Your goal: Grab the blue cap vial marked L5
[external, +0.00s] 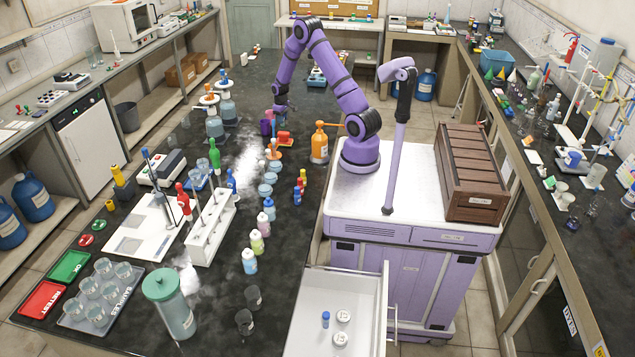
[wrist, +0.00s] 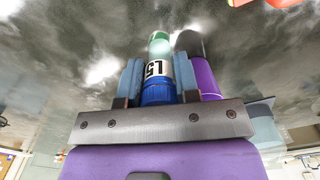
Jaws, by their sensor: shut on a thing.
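The vial marked L5 (wrist: 156,70) has a blue cap, a white label and a pale green body. It shows in the middle of the wrist view, with the label upside down. My gripper (wrist: 158,80) is shut on it, one finger on each side near the cap and label. In the external view my gripper (external: 281,108) is low over the far part of the black bench. The vial cannot be made out there. Whether it touches the bench cannot be told.
A purple object (wrist: 205,78) shows right beside the vial in the wrist view. A purple item (external: 266,127) and a red item (external: 284,138) are near my gripper. An orange bottle (external: 319,145) stands to the right. Several capped vials line the bench toward the front.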

